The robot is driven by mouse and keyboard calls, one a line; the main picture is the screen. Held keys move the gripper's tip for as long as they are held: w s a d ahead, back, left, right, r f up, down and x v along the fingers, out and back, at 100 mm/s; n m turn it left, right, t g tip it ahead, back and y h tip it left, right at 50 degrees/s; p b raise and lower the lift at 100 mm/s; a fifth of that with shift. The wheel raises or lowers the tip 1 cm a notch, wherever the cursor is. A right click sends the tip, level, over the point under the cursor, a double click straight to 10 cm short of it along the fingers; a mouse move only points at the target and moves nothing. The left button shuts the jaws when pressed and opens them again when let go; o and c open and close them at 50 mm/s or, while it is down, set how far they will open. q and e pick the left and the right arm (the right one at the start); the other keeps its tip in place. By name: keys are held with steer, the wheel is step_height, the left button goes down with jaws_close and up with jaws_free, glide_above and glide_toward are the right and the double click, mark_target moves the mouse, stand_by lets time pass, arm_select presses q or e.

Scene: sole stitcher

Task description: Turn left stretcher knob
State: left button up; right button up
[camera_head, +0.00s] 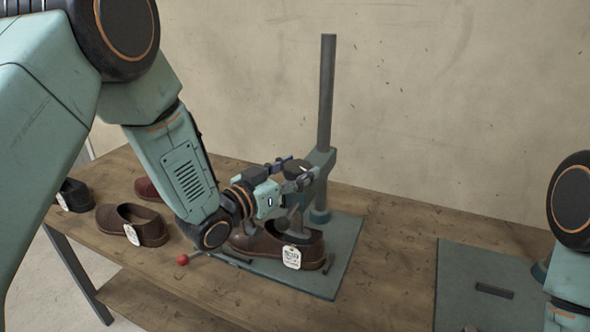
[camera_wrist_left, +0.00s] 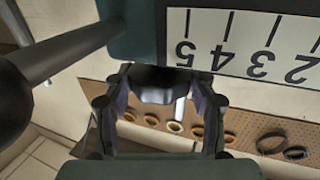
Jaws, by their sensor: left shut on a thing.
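My left gripper (camera_head: 303,176) is beside the upright post of the stretcher stand (camera_head: 326,110), above a brown shoe (camera_head: 305,254) with a white tag. In the left wrist view my left gripper (camera_wrist_left: 160,98) has its two fingers on either side of a dark knob (camera_wrist_left: 160,84). It is shut on this knob, just under a teal block with a numbered white scale (camera_wrist_left: 250,42). The fingers hide the knob's sides. My right gripper is not in view; only part of that arm shows at the right edge.
The shoe stands on a teal mat (camera_head: 345,262) on the wooden bench (camera_head: 400,235). Other shoes (camera_head: 150,232) stand at the left. A red ball-ended lever (camera_head: 183,260) lies near the front edge. A second mat (camera_head: 465,265) holds a dark bar (camera_head: 494,291).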

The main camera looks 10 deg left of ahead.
arm_select(q)
steer(key=shift+d+n+t+y, duration=0.15)
steer(key=shift+n+t+y, duration=0.35)
steer(key=shift+y, duration=0.4)
steer(key=shift+r+n+y, duration=0.15)
steer(key=shift+n+y, duration=0.25)
steer(key=o, duration=1.2)
steer(key=shift+w, duration=0.1)
steer(key=shift+s, duration=0.2)
steer(key=v, duration=1.2)
steer(key=shift+w, duration=0.1)
steer(key=shift+w, duration=0.1)
